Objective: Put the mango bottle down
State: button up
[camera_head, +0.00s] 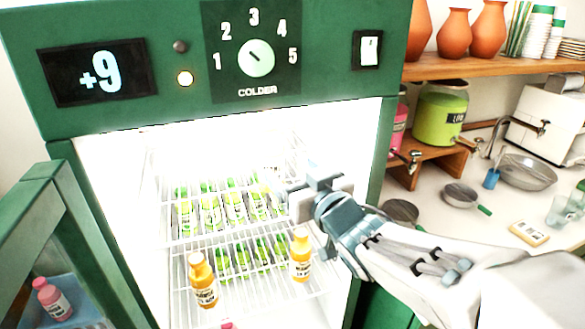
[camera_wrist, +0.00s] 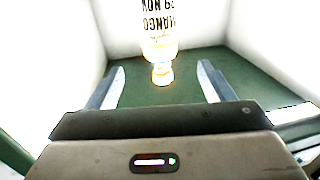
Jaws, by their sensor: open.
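My gripper (camera_head: 303,192) reaches into the lit fridge from the right, at about the height of the upper shelf. In the wrist view its two fingers (camera_wrist: 160,68) stand wide apart. The mango bottle (camera_wrist: 159,48) shows upside down between and beyond the fingers, with a gap on each side; its label reads MANGO and 29 NOV. In the head view two orange bottles stand upright on the lower shelf, one at front left (camera_head: 203,283) and one at right (camera_head: 300,257), below my gripper. I cannot tell which bottle the wrist view shows.
Green bottles fill rows on the upper wire shelf (camera_head: 165,235) and behind the orange ones. The green fridge door (camera_head: 35,220) is open at left, with a pink bottle (camera_head: 52,298) in it. A counter with pans and a green dispenser (camera_head: 443,108) lies at right.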

jog(key=s+d+f+m+g+h, duration=0.3)
jog(key=d+f+m+g+h, duration=0.15)
jog(key=d+f+h, duration=0.45)
jog(key=s+f+g, duration=0.2)
jog(key=s, duration=0.2)
jog(key=s+d+f+g+y, duration=0.1)
jog(key=s+f+g, duration=0.1)
jog(key=s, duration=0.3)
jog(key=s+d+f+g, duration=0.1)
jog(key=s+g, duration=0.3)
jog(key=s, duration=0.1)
jog(key=shift+d+f, duration=0.15)
jog(key=shift+f, duration=0.25)
jog(key=shift+m+g, duration=0.25)
